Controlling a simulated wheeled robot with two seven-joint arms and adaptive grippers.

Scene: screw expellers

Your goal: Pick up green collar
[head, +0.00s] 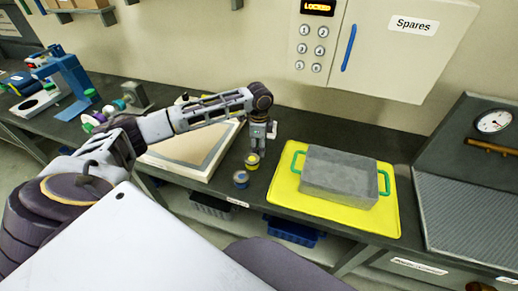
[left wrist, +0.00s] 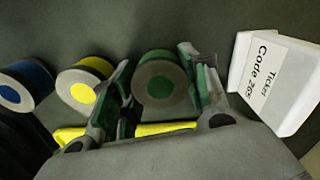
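In the head view my left gripper (head: 258,150) points down at the bench, just behind the yellow and blue collars, and hides the green collar. My right gripper is not in view.
A yellow collar (left wrist: 86,82) and a blue collar (left wrist: 25,86) stand left of the green one. A white ticket block (left wrist: 274,82) is close on the right. In the head view, a grey bin (head: 340,180) with green handles sits on a yellow mat (head: 290,200).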

